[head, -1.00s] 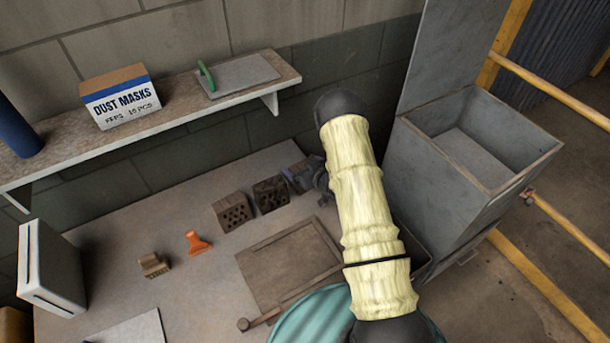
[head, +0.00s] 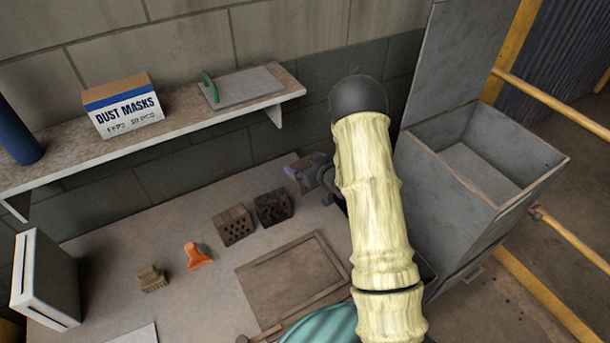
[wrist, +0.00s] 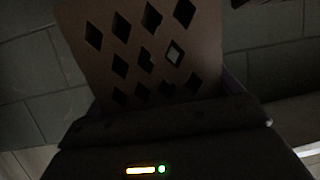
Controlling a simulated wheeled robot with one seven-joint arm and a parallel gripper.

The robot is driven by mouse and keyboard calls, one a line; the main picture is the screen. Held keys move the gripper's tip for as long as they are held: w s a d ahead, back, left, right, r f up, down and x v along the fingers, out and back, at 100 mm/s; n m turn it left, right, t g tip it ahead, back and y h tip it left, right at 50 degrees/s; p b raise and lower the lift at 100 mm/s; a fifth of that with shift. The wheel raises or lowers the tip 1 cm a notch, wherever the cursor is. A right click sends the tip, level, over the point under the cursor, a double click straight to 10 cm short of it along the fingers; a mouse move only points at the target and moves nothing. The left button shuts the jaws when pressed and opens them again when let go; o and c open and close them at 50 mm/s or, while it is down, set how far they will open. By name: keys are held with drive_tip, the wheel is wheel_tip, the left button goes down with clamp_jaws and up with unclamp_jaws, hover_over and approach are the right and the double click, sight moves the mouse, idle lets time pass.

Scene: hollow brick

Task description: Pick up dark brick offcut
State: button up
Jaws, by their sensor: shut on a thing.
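My gripper (head: 321,178) shows in part beside my forearm, above the back of the bench. It is shut on a purple-grey brick piece (head: 302,173), held a little above the bench. In the wrist view this holed brick piece (wrist: 140,50) rises beyond the dark gripper body, with a brown face, rows of diamond holes and a strip of purple at its right edge. Its grip contact is hidden there. A very dark holed brick (head: 272,207) stands on the bench just left and in front of the held piece. A browner holed brick (head: 233,225) stands left of that.
A shelf (head: 180,131) with a dust mask box (head: 122,105) overhangs the back of the bench. A grey open bin (head: 490,180) stands right of my arm. A wooden board (head: 292,279), an orange tool (head: 197,256) and a small tan block (head: 151,279) lie on the bench.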

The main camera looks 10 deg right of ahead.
drive_tip(key=shift+r, duration=1.35)
